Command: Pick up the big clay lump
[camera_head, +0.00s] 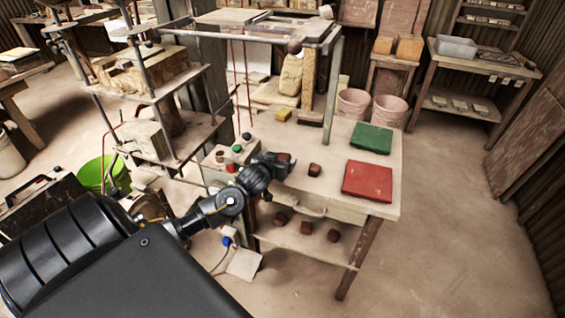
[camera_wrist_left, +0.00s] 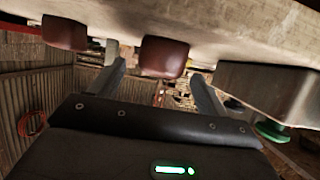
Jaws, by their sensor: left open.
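Two reddish-brown clay lumps lie on the table top. One clay lump (camera_head: 284,157) is at my left gripper (camera_head: 285,165), partly hidden by it in the head view. In the left wrist view this lump (camera_wrist_left: 163,57) shows between the two spread fingers, with gaps on both sides. The other clay lump (camera_head: 315,170) lies just to the right and also shows in the left wrist view (camera_wrist_left: 65,33). I cannot surely tell which is bigger. My left gripper is open and empty. My right gripper is not in view.
A red mat (camera_head: 368,181) and a green mat (camera_head: 370,138) lie on the table's right. A control box with coloured buttons (camera_head: 232,168) sits by my left arm. Several lumps (camera_head: 306,228) are on the lower shelf. The press frame (camera_head: 334,90) stands behind.

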